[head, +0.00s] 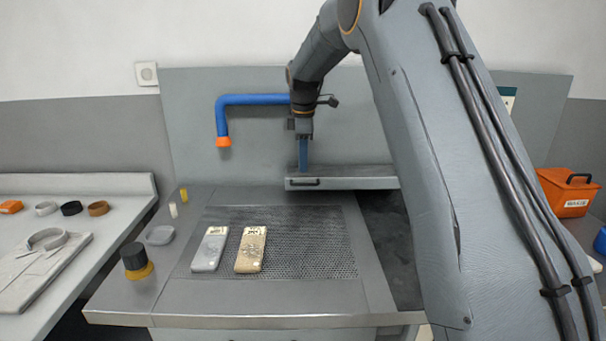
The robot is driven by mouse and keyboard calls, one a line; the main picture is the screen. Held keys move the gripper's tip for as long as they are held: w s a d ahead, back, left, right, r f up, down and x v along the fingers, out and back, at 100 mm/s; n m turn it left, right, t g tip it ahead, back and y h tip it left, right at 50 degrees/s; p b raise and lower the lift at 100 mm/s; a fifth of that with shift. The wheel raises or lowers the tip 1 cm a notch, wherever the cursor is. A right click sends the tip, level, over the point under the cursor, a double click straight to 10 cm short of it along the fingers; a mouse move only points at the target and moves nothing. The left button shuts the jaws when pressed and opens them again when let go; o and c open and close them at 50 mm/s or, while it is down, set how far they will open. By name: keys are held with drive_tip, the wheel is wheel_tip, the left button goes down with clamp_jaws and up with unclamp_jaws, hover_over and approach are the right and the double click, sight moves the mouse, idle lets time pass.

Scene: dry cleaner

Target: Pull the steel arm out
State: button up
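A long grey steel arm (345,184) with a black handle (303,183) at its left front lies across the back right of the work table. Its right part is hidden behind my arm. My gripper (303,134) points down above and behind the handle, apart from it in the picture. The gripper is small and dark here, and I cannot make out whether its fingers are apart. A blue upright piece (303,155) shows just below it, down to the steel arm.
A blue pipe (250,100) with an orange end hangs left of my gripper. The table's perforated plate (310,250) bears a grey remote-like device (210,249) and a beige one (251,249). A black-and-yellow pot (137,262) stands front left. An orange box (567,192) is right.

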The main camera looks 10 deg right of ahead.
wheel_tip(320, 180, down, 7)
drive_tip(key=w+d+p, duration=0.1)
drive_tip(key=p, duration=0.1)
idle(0.3)
clamp_jaws()
idle(1.3)
